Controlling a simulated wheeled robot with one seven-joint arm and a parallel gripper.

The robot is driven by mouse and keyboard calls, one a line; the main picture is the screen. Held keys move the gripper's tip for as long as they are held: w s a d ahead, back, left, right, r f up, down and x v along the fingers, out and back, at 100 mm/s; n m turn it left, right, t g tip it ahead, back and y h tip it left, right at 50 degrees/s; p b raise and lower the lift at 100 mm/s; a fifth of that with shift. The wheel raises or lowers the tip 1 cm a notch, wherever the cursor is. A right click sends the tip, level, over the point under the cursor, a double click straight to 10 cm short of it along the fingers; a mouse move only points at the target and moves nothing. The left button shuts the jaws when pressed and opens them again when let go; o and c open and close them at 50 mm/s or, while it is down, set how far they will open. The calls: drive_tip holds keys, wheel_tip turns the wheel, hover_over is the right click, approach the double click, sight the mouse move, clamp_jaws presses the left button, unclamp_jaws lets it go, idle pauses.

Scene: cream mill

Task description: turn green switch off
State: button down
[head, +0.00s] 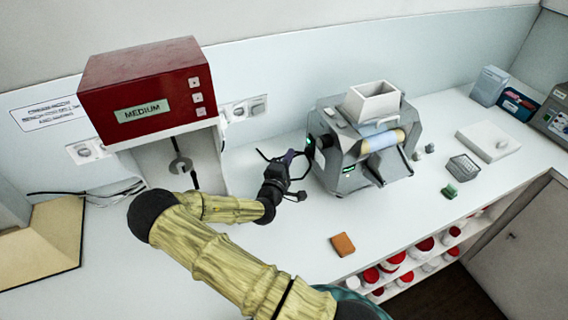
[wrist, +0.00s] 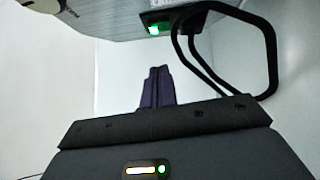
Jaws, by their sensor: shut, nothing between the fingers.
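The mill (head: 345,150) is a grey machine with a white hopper on top, standing on the white counter. A small green-lit switch (head: 309,141) shows on its left side. In the wrist view, the green-lit switch (wrist: 154,29) sits in a dark housing at the top, ahead of my fingertips. My gripper (head: 290,157) is at the mill's left side, close to the switch. In the wrist view its dark purple fingers (wrist: 157,88) are together with nothing between them. They appear apart from the switch; I cannot tell the exact gap.
A brown sponge-like block (head: 342,245) lies near the counter's front edge. Bare counter surrounds it.

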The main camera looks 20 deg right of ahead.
sight(309, 142)
drive_tip(key=d+p, duration=0.1)
drive_tip(key=w+d, duration=0.1)
drive_tip(key=d, duration=0.1)
drive_tip(key=w+d+p, duration=0.1)
drive_tip(key=d, duration=0.1)
drive_tip(key=shift+d+r+p, duration=0.25)
drive_tip(key=shift+r+p, duration=0.05)
drive_tip(key=shift+r, duration=0.05)
